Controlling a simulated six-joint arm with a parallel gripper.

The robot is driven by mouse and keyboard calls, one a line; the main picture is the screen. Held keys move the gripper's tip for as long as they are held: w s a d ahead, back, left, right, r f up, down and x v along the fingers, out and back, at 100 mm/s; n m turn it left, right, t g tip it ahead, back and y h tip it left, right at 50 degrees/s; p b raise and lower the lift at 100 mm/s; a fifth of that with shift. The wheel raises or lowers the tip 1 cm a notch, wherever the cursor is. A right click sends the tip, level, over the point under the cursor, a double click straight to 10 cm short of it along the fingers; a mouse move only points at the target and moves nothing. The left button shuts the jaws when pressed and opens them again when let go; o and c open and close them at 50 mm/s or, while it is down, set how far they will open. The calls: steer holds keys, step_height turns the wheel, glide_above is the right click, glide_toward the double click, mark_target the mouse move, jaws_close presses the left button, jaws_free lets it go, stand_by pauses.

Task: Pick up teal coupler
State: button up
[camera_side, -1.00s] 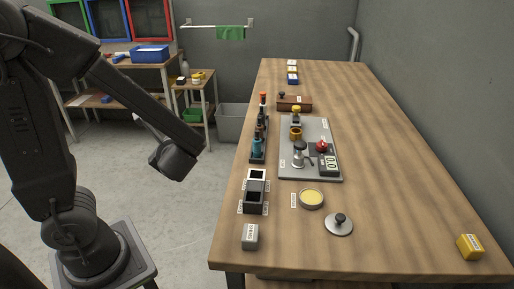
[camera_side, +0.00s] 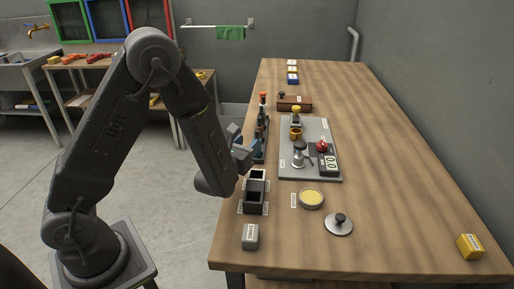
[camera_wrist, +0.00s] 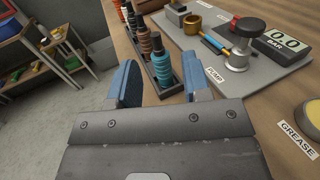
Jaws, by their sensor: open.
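The teal coupler (camera_wrist: 161,68) stands upright at the near end of a dark rack (camera_wrist: 173,91) in the wrist view. My gripper (camera_wrist: 160,76) has its two blue fingers spread wide, with nothing held between them. The coupler shows ahead of the gap between the fingers; no contact is visible. In the side view my gripper (camera_side: 246,149) is at the left edge of the bench, by the near end of the rack (camera_side: 262,140), and hides the coupler.
A grey plate (camera_side: 320,172) with a pump and gauge (camera_side: 327,164) lies to the right. Dark open boxes (camera_side: 254,195) are nearer. The bench's right side is mostly clear.

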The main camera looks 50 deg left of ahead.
mark_target(256, 134)
steer(key=shift+a+f+x, duration=0.1)
steer(key=shift+a+x, duration=0.05)
steer(key=shift+x, duration=1.8)
steer(key=shift+a+f+x, duration=0.15)
steer(key=shift+x, duration=1.75)
steer(key=shift+s, duration=0.1)
jaws_close()
